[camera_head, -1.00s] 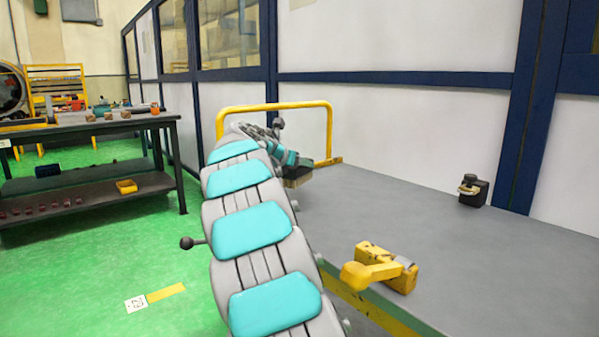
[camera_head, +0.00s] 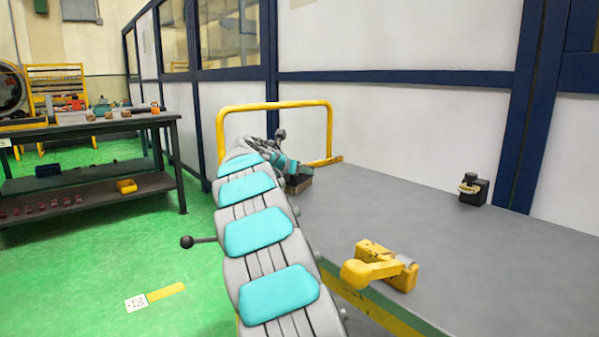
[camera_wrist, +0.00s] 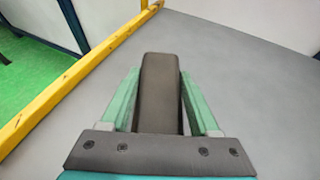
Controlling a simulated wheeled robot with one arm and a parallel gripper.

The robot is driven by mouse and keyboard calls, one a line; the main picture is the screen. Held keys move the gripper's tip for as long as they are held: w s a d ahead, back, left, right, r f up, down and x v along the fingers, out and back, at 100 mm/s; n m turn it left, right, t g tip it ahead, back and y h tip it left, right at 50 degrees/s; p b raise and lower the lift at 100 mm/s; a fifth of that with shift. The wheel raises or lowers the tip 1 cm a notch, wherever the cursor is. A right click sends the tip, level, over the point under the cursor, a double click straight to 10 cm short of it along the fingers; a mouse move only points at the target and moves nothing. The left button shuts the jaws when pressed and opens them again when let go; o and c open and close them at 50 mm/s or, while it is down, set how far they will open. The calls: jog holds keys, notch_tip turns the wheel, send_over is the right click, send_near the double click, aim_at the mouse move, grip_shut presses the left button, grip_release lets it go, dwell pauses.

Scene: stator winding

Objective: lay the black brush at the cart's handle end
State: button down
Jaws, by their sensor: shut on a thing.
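The black brush (camera_wrist: 160,90) is between the two green fingers of my gripper (camera_wrist: 160,105) in the wrist view, and the fingers are shut on it. In the head view the brush (camera_head: 300,184) shows as a dark block with brownish bristles at my gripper (camera_head: 291,172), close over the grey cart top (camera_head: 400,210). I cannot tell whether it touches the surface. The cart's yellow handle (camera_head: 275,106) rises at the far end, just beyond my gripper. My arm hides part of the cart's left edge.
A yellow tool (camera_head: 385,268) lies at the cart's near edge. A small black device (camera_head: 473,189) stands at the right by the wall. The cart top between them is clear. A dark workbench (camera_head: 90,130) stands at the left on the green floor.

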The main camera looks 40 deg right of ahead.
jog(key=shift+c, duration=0.6)
grip_release()
jog(key=shift+f, duration=0.1)
jog(key=shift+a+r, duration=0.15)
jog(key=shift+r, duration=0.05)
jog(key=v, duration=1.1)
jog(key=shift+a, duration=0.3)
jog(key=shift+s, duration=0.2)
